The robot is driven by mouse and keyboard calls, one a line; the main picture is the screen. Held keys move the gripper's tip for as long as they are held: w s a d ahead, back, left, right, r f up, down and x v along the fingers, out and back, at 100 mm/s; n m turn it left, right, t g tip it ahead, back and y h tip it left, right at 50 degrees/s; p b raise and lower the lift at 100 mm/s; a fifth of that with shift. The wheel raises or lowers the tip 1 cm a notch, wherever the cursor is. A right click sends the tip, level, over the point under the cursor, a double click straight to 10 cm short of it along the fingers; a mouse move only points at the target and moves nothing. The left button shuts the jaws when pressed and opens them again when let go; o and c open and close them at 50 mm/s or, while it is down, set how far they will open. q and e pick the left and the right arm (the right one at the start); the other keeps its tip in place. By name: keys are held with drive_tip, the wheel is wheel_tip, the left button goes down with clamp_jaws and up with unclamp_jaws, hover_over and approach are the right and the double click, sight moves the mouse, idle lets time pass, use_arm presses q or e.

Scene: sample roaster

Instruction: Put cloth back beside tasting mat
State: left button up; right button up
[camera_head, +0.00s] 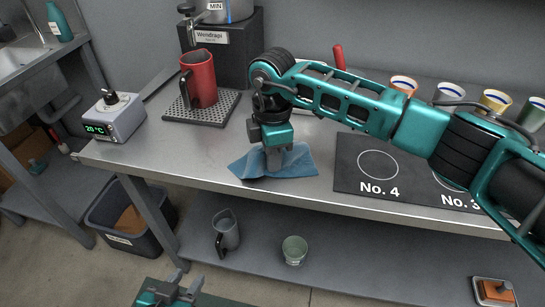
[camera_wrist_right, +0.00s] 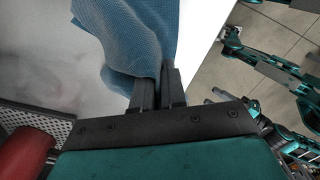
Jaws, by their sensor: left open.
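The blue cloth (camera_head: 300,164) is bunched at the front of the steel counter, just left of the dark tasting mat (camera_head: 348,172), with a small gap between them. My right gripper (camera_head: 274,160) points down at the cloth. In the right wrist view its fingers (camera_wrist_right: 158,88) are shut on a fold of the cloth (camera_wrist_right: 125,40). The head view does not clearly show whether the cloth's underside rests fully on the counter. My left gripper (camera_head: 172,284) is low at the bottom of the head view, open and empty, away from the counter.
A red jug (camera_head: 198,80) stands on a perforated tray (camera_head: 203,110) at the back left. Several cups (camera_head: 403,86) stand behind the mat. A lower shelf holds a grey jug (camera_head: 227,229) and a green cup (camera_head: 294,250).

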drive_tip(key=o, duration=0.8)
